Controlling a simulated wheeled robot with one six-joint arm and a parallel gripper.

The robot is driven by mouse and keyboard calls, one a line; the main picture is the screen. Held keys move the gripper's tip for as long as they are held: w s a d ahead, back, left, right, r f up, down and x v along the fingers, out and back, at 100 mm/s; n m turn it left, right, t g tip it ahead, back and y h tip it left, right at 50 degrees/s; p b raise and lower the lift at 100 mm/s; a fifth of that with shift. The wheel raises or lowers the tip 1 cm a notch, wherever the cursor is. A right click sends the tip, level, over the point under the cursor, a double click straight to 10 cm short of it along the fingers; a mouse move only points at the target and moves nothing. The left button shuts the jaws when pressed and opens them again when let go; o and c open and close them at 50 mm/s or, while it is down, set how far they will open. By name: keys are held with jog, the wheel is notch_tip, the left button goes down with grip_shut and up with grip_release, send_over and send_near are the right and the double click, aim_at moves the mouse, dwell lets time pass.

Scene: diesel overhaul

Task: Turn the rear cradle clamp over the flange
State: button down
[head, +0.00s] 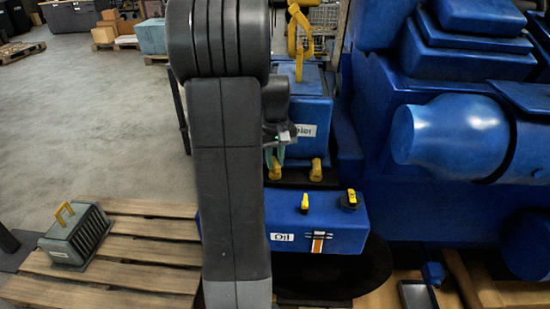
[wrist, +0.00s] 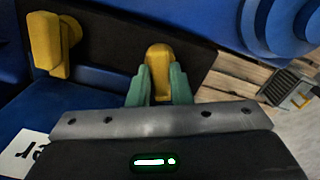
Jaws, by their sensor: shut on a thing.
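Two yellow cradle clamps stand at the foot of the blue cooler box (head: 304,88) in the head view, a left one (head: 275,170) and a right one (head: 316,170). My gripper (head: 275,150) reaches down at the left one, partly hidden behind my arm. In the wrist view my gripper (wrist: 158,88) has its teal fingers shut on this yellow clamp (wrist: 159,57), one finger on each side. The other yellow clamp (wrist: 43,42) stands apart at upper left there. Whether the held clamp lies over the flange cannot be told.
A blue oil box (head: 340,228) with yellow-topped fittings sits below the cooler. The large blue engine (head: 455,135) fills the right side. A grey filter box (head: 77,238) with a yellow handle lies on a wooden pallet (head: 120,278) at left. Open floor is at far left.

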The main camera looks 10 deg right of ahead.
aim_at(275, 161)
jog(key=shift+m, duration=2.2)
jog(key=c, duration=1.3)
grip_release()
notch_tip(275, 161, up, 14)
jog(key=shift+f, duration=0.1)
